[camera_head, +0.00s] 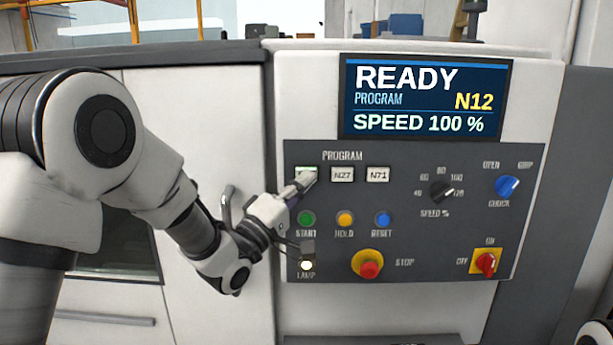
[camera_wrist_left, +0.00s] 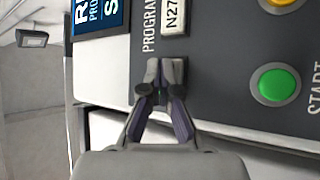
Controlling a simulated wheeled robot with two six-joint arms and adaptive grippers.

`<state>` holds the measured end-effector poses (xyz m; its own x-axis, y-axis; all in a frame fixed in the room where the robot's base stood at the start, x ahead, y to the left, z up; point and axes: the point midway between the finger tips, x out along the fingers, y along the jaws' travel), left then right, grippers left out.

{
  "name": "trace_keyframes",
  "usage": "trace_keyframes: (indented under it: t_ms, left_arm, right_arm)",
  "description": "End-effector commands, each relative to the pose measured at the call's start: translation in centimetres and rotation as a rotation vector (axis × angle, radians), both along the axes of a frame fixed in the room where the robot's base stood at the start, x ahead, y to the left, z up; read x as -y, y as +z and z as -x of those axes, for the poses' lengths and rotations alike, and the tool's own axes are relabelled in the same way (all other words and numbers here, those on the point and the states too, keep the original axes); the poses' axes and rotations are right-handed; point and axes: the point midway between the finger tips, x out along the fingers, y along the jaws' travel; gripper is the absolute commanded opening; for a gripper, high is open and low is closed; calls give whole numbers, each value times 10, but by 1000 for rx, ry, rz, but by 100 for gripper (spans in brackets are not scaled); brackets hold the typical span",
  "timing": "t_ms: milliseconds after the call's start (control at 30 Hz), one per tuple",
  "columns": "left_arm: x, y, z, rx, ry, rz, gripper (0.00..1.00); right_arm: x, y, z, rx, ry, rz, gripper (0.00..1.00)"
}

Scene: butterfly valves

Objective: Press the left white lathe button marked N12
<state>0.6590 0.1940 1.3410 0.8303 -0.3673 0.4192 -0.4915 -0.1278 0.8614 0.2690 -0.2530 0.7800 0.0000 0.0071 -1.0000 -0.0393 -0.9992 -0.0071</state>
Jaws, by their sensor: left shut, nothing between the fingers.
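My left gripper (camera_head: 303,181) is shut and empty, with its fingertips at the leftmost white program button (camera_head: 304,171). The fingers cover most of that button, so its label is hidden; a greenish strip shows at its top. I cannot tell whether the tips touch or press it. The screen (camera_head: 426,97) reads READY, PROGRAM N12, SPEED 100 %. In the left wrist view the shut fingers (camera_wrist_left: 164,70) hide the button, beside the white N27 button (camera_wrist_left: 174,16). My right gripper is not in view.
To the right are the N27 button (camera_head: 342,174) and N71 button (camera_head: 377,174). Below are the green START (camera_head: 307,219), yellow HOLD (camera_head: 345,219) and blue RESET (camera_head: 383,219) buttons. A red STOP knob (camera_head: 370,264) and red switch (camera_head: 486,262) sit lower. A door handle (camera_head: 228,205) is near my left wrist.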

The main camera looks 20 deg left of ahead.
Motion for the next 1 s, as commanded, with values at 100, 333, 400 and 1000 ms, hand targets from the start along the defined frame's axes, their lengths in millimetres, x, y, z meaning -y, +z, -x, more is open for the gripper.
trace_keyframes:
  t_ms: [100,333,400,1000]
  left_arm:
    - [2,-1,7,-1,-1,-1,0]
    - [3,-1,12,-1,0,0,0]
    - [3,-1,12,-1,0,0,0]
    - [16,-1,56,0,-1,0,0]
  right_arm:
    - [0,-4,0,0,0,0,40]
    - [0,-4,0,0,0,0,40]
    - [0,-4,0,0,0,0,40]
    - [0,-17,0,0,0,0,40]
